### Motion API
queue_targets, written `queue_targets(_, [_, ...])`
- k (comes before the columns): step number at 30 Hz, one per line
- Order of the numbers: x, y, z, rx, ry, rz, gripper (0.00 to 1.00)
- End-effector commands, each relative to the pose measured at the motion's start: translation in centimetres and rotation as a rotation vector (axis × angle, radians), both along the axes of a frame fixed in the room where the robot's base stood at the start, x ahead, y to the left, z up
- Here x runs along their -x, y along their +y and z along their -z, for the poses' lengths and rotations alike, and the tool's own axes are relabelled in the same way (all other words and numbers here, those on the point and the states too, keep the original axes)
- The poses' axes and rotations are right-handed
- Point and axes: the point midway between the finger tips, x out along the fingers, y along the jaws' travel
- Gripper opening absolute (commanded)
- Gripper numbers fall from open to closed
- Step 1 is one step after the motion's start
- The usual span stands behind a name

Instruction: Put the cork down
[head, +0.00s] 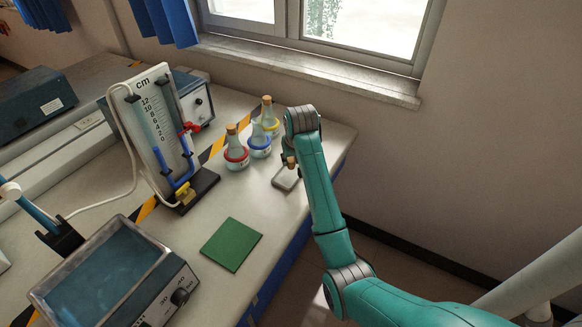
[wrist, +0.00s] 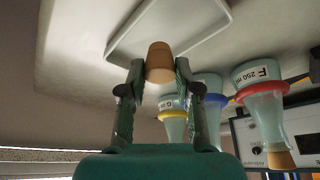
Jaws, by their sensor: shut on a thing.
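The cork (wrist: 159,62) is brown and tapered. My gripper (wrist: 155,80) is shut on it, one finger on each side, in the wrist view. In the head view the cork (head: 291,161) shows just left of my arm, at the far part of a small pale tray (head: 284,184); my fingers are mostly hidden there. The tray's rim (wrist: 190,48) lies beyond the cork in the wrist view. I cannot tell whether the cork touches the tray.
Left of the tray stand a red-ringed flask (head: 236,156) and a yellow-ringed flask (head: 269,122), both corked, and an open blue-ringed flask (head: 260,146). A green mat (head: 231,245) lies nearer. The bench's right edge is close to the tray.

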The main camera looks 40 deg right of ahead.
Motion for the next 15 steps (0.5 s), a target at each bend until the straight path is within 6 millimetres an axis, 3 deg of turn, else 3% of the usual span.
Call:
queue_targets(8, [0.1, 0.0, 3.3, -0.001, 0.003, 0.0, 0.19])
queue_targets(15, [0.0, 0.0, 3.5, 0.0, -0.001, 0.0, 0.19])
